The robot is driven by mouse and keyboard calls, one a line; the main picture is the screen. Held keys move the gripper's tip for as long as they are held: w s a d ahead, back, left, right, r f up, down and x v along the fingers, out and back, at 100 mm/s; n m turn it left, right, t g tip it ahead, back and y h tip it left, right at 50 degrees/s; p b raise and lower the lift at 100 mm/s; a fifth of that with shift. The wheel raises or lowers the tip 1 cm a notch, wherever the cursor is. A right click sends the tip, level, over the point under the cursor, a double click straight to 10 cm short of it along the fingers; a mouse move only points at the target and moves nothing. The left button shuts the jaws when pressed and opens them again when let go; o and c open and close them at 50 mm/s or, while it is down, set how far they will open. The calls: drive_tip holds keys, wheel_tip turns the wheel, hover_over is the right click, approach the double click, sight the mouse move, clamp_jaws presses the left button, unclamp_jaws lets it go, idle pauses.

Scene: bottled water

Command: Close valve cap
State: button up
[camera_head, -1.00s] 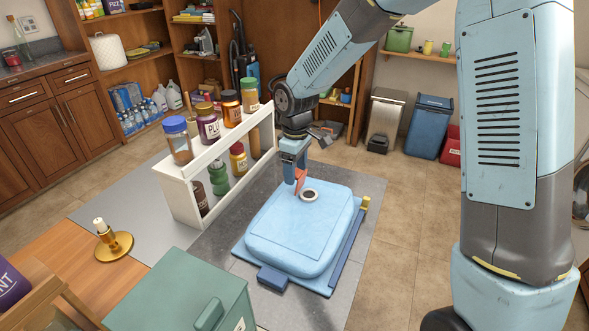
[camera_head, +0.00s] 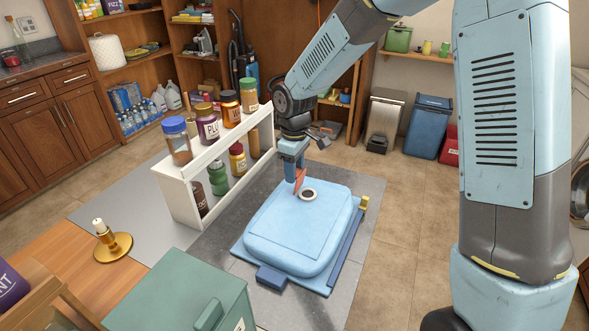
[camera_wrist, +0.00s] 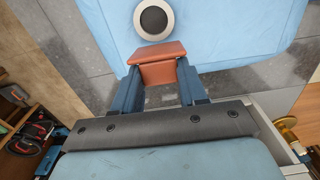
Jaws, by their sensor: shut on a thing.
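A light blue, cushion-like container (camera_head: 290,245) lies on the grey mat, with a round valve opening (camera_head: 308,195) on its top that has a pale rim and a dark centre. The valve (camera_wrist: 153,19) also shows at the top of the wrist view, just beyond my gripper. My gripper (camera_head: 298,172) points down at the far left side of the valve. In the wrist view my gripper (camera_wrist: 160,75) is shut on a reddish-brown cap (camera_wrist: 160,62), which shows between its blue fingers. The cap is beside the valve opening, not over it. Whether it touches the rim is unclear.
A white rack (camera_head: 180,190) with several jars stands left of the container. A green box (camera_head: 185,295) and a brass candle holder (camera_head: 113,245) are at the front left. A dark blue bar (camera_head: 345,245) lies along the container's right side. The tiled floor to the right is open.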

sight(323, 201)
drive_tip(key=shift+s+d, duration=0.1)
drive_tip(key=shift+d, duration=0.2)
drive_tip(key=shift+s+d+t+y, duration=0.25)
drive_tip(key=shift+d+y, duration=0.3)
drive_tip(key=shift+y, duration=0.3)
drive_tip(key=shift+s+d+t+y, duration=0.1)
drive_tip(key=shift+d+t+y, duration=0.25)
drive_tip(key=shift+d+y, duration=0.35)
drive_tip(key=shift+s+d+f+t+y, duration=0.3)
drive_tip(key=shift+d+y, duration=0.2)
drive_tip(key=shift+y, duration=0.45)
drive_tip(key=shift+s+d+f+t+y, duration=0.2)
drive_tip(key=shift+d+t+y, duration=0.25)
drive_tip(key=shift+y, duration=0.45)
drive_tip(key=shift+s+d+f+t+y, duration=0.25)
drive_tip(key=shift+d+f+y, duration=0.2)
drive_tip(key=shift+y, duration=0.35)
drive_tip(key=shift+s+d+f+t+y, duration=0.1)
drive_tip(key=shift+d+f+t+y, duration=0.2)
drive_tip(key=shift+d+y, duration=0.35)
drive_tip(key=shift+s+d+f+t+y, duration=0.15)
drive_tip(key=shift+f+t+y, duration=0.15)
drive_tip(key=shift+y, duration=0.3)
drive_tip(key=shift+d+f+t+y, duration=0.2)
drive_tip(key=shift+f+y, duration=0.15)
drive_tip(key=shift+y, duration=0.3)
drive_tip(key=shift+s+d+f+t+y, duration=0.1)
drive_tip(key=shift+d+f+t+y, duration=0.1)
drive_tip(key=shift+f+y, duration=0.3)
drive_tip(key=shift+y, duration=0.3)
